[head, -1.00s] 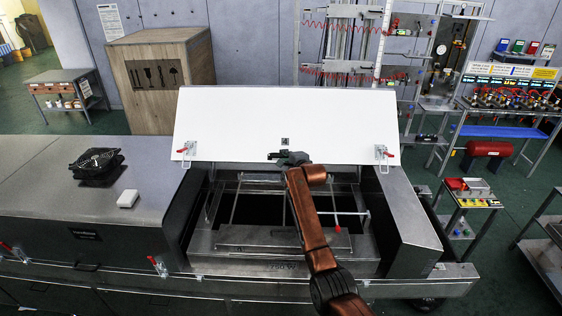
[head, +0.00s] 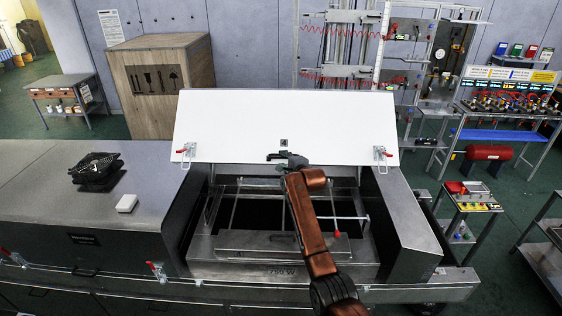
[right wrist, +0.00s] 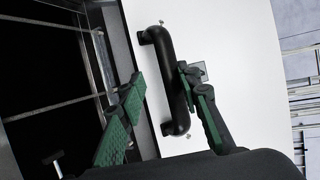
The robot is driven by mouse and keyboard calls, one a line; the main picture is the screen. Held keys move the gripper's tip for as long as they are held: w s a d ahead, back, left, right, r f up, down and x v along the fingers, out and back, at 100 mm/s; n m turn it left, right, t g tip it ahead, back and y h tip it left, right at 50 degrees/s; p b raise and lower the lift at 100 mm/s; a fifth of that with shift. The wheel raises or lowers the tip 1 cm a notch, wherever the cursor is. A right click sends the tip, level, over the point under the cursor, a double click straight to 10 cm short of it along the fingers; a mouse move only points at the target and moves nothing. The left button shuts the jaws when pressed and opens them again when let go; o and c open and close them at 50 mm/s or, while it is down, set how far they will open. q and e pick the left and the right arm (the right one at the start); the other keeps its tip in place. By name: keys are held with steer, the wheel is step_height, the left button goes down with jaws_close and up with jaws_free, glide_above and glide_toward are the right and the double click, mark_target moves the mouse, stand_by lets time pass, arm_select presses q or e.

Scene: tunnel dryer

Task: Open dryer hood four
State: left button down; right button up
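A white dryer hood (head: 285,120) stands raised and tilted back over the open dryer section (head: 285,268), with its dark inside and metal frame showing. Red-handled latches (head: 186,152) hang at its lower left and lower right corners. My right gripper (head: 284,157) is at the middle of the hood's lower edge. In the right wrist view my right gripper (right wrist: 160,95) is open, with one green-padded finger on each side of the hood's black bar handle (right wrist: 166,80). The right finger is close beside the handle; I cannot tell if it touches. My left gripper is out of view.
A closed dryer section (head: 50,195) at the left carries a black fan (head: 96,168) and a small white box (head: 127,203). A wooden crate (head: 160,80) stands behind. Shelves and a small cart (head: 470,197) stand at the right, beyond some open floor.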

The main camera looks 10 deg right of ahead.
steer(key=shift+a+f, duration=0.1)
steer(key=shift+f, duration=0.1)
steer(key=v, duration=1.2)
steer(key=shift+r, duration=0.25)
